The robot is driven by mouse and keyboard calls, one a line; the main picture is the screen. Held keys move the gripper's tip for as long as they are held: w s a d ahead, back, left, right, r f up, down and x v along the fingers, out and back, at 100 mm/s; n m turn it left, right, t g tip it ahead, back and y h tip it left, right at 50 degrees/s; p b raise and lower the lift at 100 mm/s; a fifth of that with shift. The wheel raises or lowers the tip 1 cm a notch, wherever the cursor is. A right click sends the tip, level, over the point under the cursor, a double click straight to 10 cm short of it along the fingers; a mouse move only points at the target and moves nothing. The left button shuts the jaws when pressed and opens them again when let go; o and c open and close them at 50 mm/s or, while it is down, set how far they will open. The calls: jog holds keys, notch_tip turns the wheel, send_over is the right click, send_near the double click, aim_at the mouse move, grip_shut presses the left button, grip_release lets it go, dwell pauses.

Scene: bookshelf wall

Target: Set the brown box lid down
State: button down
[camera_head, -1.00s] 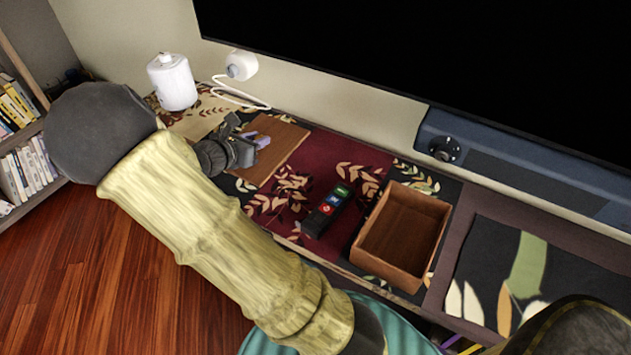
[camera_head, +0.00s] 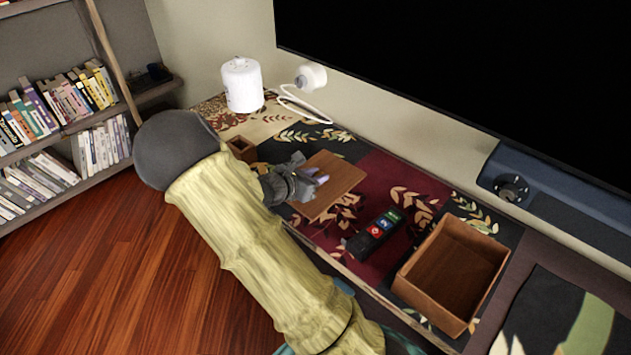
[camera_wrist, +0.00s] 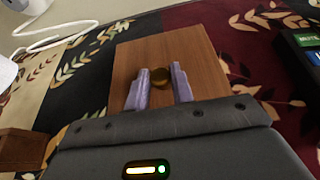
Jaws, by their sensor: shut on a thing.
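The brown box lid (camera_head: 336,196) is a flat wooden board with a round knob (camera_wrist: 160,77). My gripper (camera_head: 316,177) is above the lid, its two pale purple fingers on either side of the knob, shut on it. The wrist view shows the lid (camera_wrist: 203,62) below the fingers, over the patterned cloth. Whether the lid touches the cloth or hovers just above it, I cannot tell. The open brown box (camera_head: 410,287), without a lid on it, stands to the right of the lid.
A black remote (camera_head: 360,243) lies between lid and box. A small brown container (camera_head: 241,150) stands left of the lid, with a white canister (camera_head: 242,86) and a white corded device (camera_head: 311,76) behind. A large dark screen (camera_head: 470,70) overhangs the back. Bookshelves (camera_head: 75,124) stand at left.

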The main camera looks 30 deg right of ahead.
jog(key=shift+f, duration=0.8)
jog(key=shift+f, duration=0.2)
jog(key=c, duration=1.2)
grip_release()
jog(key=shift+r, duration=0.1)
jog(key=shift+r, duration=0.2)
jog(key=p+v, duration=0.2)
jog(key=v, duration=1)
jog(key=shift+f, duration=0.15)
